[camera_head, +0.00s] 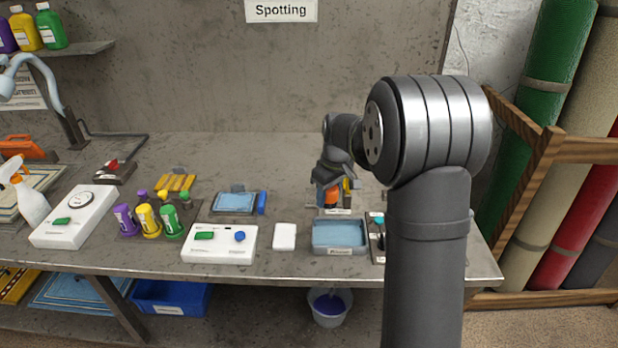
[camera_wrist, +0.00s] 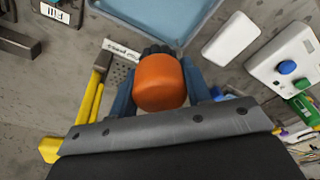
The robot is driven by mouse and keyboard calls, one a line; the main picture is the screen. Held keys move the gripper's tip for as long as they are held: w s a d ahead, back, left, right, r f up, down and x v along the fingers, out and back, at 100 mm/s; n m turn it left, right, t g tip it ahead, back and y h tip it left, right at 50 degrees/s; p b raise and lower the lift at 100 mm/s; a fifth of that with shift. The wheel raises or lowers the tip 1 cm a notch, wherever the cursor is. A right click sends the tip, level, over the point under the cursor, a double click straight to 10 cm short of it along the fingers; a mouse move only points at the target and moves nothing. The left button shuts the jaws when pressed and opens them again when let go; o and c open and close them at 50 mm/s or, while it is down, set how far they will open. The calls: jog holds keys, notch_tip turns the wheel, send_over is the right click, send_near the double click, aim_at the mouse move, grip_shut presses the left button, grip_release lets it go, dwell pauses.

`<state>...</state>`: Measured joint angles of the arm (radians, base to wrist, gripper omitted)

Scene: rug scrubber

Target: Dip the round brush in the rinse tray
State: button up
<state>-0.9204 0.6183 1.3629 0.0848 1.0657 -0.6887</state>
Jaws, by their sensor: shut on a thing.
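The round brush has an orange, rounded body (camera_wrist: 160,84) with dark bristles (camera_wrist: 157,51) at its far end. My gripper (camera_wrist: 160,73) is shut on it, with a blue finger on each side of the orange body. In the head view the orange body (camera_head: 330,196) shows under my gripper (camera_head: 331,183), behind the rinse tray. The rinse tray (camera_head: 340,250) is a blue-grey rectangular tray holding light blue liquid. It also shows at the top of the wrist view (camera_wrist: 184,42), just beyond the bristles. I cannot tell whether the bristles touch the surface below.
A white block (camera_head: 284,236) and a white control box (camera_head: 220,244) are left of the tray. A dark panel (camera_head: 378,248) is right of it.

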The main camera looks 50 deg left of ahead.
send_over(337, 238)
jog(key=f, duration=0.1)
jog(key=shift+d+f, duration=0.2)
jog(key=shift+f, duration=3.2)
jog(key=shift+f, duration=0.5)
jog(key=shift+r, duration=2.75)
notch_tip(337, 238, up, 3)
